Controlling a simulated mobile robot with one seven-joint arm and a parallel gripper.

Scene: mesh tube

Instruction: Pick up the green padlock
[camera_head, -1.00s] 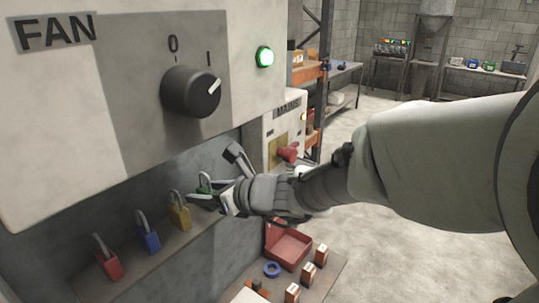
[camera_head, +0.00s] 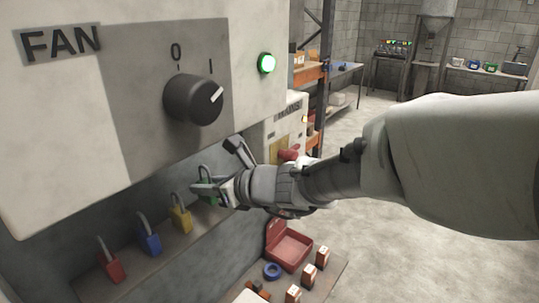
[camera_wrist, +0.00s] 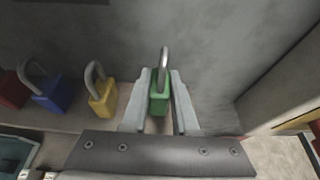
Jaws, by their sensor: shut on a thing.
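The green padlock (camera_wrist: 159,98) stands upright on the shelf between my gripper's two fingers in the wrist view, its shackle pointing up. My gripper (camera_wrist: 159,100) is shut on its body from both sides. In the head view the green padlock (camera_head: 207,176) is partly hidden by my gripper (camera_head: 212,190), at the right end of the row. I cannot tell whether its base touches the shelf.
A yellow padlock (camera_head: 181,218), a blue padlock (camera_head: 149,240) and a red padlock (camera_head: 112,265) stand on the shelf (camera_head: 175,252) to the left. The fan panel (camera_head: 130,120) with its knob (camera_head: 194,98) hangs above. A red box (camera_head: 290,249) sits lower right.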

